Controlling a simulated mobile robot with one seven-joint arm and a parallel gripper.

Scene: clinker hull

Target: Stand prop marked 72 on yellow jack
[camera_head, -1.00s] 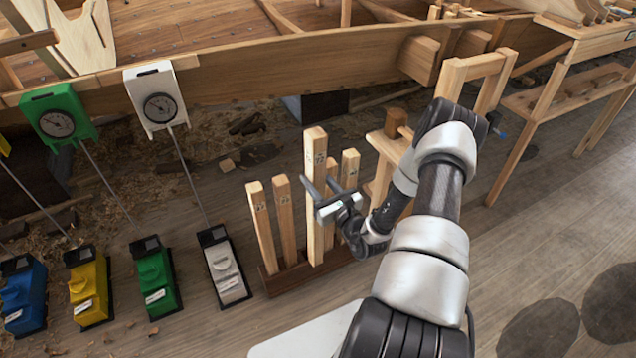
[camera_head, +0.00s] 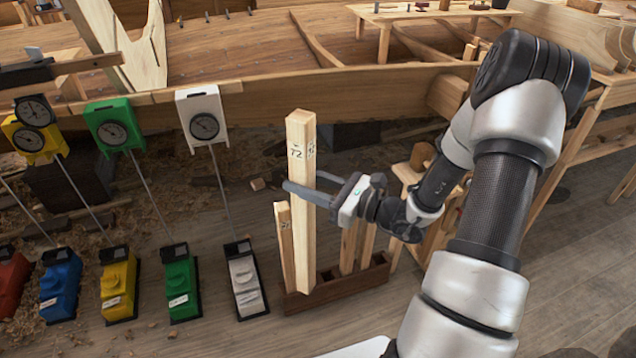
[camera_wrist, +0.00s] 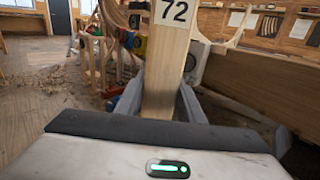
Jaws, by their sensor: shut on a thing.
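The prop marked 72 (camera_head: 301,235) is a long square wooden post with a slanted top. My gripper (camera_head: 308,190) is shut on it at about its upper middle and holds it upright, in front of the rack. The number 72 also shows on the prop in the wrist view (camera_wrist: 172,60), where it rises between the fingers. The yellow jack (camera_head: 118,287) stands on the floor to the left, between the blue and green jacks. A thin rod runs up from it to a yellow gauge (camera_head: 30,138) at the hull's edge.
A wooden rack (camera_head: 340,287) holds several other props. A red jack (camera_head: 14,285), blue jack (camera_head: 60,288), green jack (camera_head: 180,285) and white jack (camera_head: 245,282) stand in a row. Thin rods rise from jacks to dial gauges. The hull plank (camera_head: 390,88) runs behind.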

